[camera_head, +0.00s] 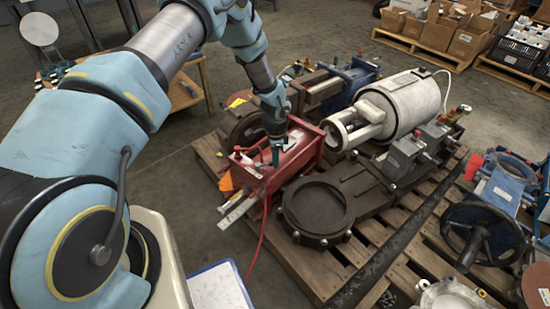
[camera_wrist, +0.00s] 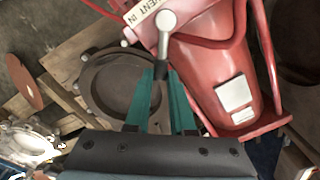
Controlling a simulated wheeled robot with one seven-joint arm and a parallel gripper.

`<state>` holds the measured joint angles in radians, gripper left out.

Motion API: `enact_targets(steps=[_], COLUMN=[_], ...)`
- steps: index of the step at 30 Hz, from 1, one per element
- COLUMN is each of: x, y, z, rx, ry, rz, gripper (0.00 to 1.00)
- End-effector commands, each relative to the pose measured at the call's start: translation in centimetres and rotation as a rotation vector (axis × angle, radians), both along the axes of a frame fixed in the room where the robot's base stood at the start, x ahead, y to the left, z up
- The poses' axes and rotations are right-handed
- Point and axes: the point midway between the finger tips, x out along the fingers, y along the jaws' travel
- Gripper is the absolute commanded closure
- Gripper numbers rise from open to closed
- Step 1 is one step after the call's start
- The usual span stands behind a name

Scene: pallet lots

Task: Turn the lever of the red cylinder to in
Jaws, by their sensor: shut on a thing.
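The red cylinder (camera_head: 297,160) sits on the pallet, and its red body (camera_wrist: 215,65) fills the upper right of the wrist view. Its lever (camera_wrist: 164,45) has a grey round hub and a rod that runs down to a dark end. A white label (camera_wrist: 143,10) by the hub reads "IN", with part of another word cut off. My gripper (camera_wrist: 162,76) has green fingers closed around the lever's dark end. In the head view my gripper (camera_head: 275,152) is over the near end of the cylinder; the lever is mostly hidden there.
A dark round flange (camera_head: 317,208) lies beside the cylinder on the wooden pallet (camera_head: 310,268). A white cylindrical housing (camera_head: 402,103) stands behind it. A blue valve with a handwheel (camera_head: 483,237) is at right. Open floor (camera_head: 170,165) lies left of the pallet.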

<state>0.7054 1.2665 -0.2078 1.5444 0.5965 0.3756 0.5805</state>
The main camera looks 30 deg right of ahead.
Motion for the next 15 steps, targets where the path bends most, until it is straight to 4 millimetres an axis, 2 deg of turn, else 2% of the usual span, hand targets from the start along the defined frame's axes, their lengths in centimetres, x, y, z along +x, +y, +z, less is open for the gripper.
enact_targets(steps=[13,14,15], x=[-0.1,-0.11,-0.11], y=[-0.04,-0.04,-0.04], z=[0.06,0.06,0.05], rx=[-0.001,-0.001,-0.001], ry=[0.0,0.0,0.0], rz=[-0.012,-0.012,-0.012], gripper=[1.0,0.75,0.7])
